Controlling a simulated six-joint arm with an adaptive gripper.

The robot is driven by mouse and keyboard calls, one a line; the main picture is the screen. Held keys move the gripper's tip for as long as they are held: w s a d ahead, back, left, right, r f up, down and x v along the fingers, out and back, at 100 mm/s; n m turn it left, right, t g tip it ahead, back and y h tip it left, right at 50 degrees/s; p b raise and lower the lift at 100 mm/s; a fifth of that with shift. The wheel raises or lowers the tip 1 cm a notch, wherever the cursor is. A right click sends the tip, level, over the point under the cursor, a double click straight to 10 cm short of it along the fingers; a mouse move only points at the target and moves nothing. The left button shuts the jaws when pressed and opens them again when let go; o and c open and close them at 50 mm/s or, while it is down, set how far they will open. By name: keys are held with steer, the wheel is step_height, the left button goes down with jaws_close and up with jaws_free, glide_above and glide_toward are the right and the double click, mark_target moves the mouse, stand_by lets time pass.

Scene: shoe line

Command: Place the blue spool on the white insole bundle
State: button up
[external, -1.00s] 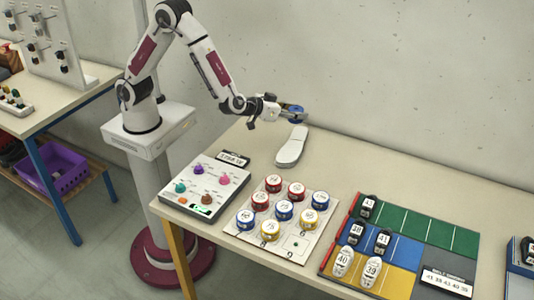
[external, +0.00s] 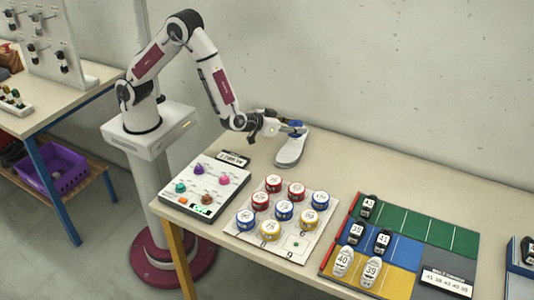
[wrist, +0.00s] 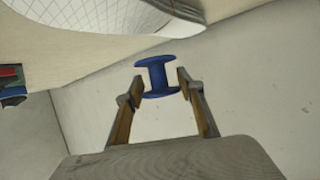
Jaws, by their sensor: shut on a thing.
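The blue spool (wrist: 158,77) is between the two fingertips of my gripper (wrist: 155,90) in the wrist view, gripped by its narrow middle with both flanges showing. In the external view, my gripper (external: 288,129) and the spool (external: 296,124) are at the far end of the white insole bundle (external: 291,151), low over it. The bundle is a pale, sole-shaped stack lying on the table. Part of it fills the top of the wrist view (wrist: 120,18). I cannot tell whether the spool touches it.
A panel with coloured knobs (external: 203,187) and a white board of red, blue and yellow tins (external: 276,221) stand nearer the front. A coloured shoe rack mat (external: 410,233) lies to the right. The wall (external: 400,80) is close behind the bundle.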

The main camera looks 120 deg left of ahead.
mark_target(295, 135)
steer(key=shift+f, duration=0.1)
steer(key=shift+f, duration=1.8)
steer(key=shift+f, duration=0.1)
steer(key=o, duration=1.1)
steer(key=v, duration=1.2)
